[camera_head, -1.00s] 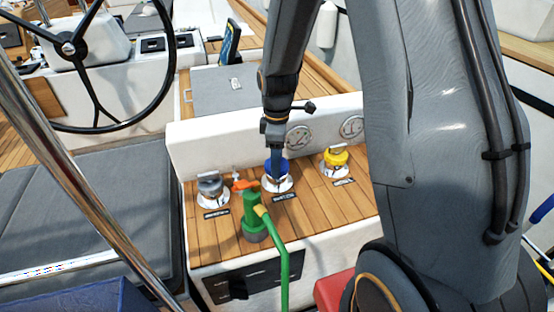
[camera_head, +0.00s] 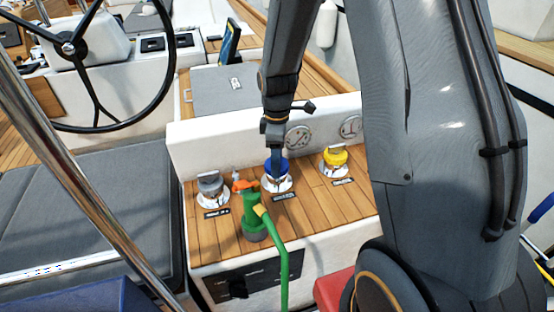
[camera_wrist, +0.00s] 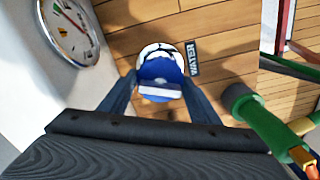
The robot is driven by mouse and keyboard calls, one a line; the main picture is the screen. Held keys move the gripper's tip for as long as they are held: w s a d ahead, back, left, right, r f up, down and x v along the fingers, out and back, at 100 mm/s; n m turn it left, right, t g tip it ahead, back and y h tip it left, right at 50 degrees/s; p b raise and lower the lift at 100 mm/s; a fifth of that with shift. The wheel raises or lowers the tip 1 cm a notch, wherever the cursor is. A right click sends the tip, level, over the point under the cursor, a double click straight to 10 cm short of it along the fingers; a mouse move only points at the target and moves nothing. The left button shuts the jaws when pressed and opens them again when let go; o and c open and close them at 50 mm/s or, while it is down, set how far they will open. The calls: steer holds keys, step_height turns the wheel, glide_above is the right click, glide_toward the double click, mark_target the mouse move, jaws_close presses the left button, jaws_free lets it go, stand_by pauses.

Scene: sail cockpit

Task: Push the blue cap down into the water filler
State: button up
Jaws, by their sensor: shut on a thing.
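The blue cap (camera_head: 284,166) sits at the water filler (camera_head: 277,184), a round chrome fitting in the middle of the teak deck. In the wrist view the blue cap (camera_wrist: 161,72) has a pale raised grip bar and lies over the filler ring (camera_wrist: 160,48), beside a label reading "WATER". My gripper (camera_head: 275,172) points down from above and is shut on the blue cap, with a finger on each side of its bar in the wrist view (camera_wrist: 160,92). Whether the cap is fully seated cannot be told, as the fingers hide part of it.
A grey-capped filler (camera_head: 211,187) stands to the left and a yellow-capped filler (camera_head: 335,160) to the right. A green hose nozzle (camera_head: 253,215) stands close in front, its hose running down. Round gauges (camera_head: 299,138) are on the white wall behind.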

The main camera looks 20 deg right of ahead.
steer(key=shift+f, duration=0.6)
stand_by(0.7)
steer(key=o, duration=0.9)
steer(key=shift+r, duration=0.1)
steer(key=shift+r+p, duration=4.2)
steer(key=shift+r, duration=1.25)
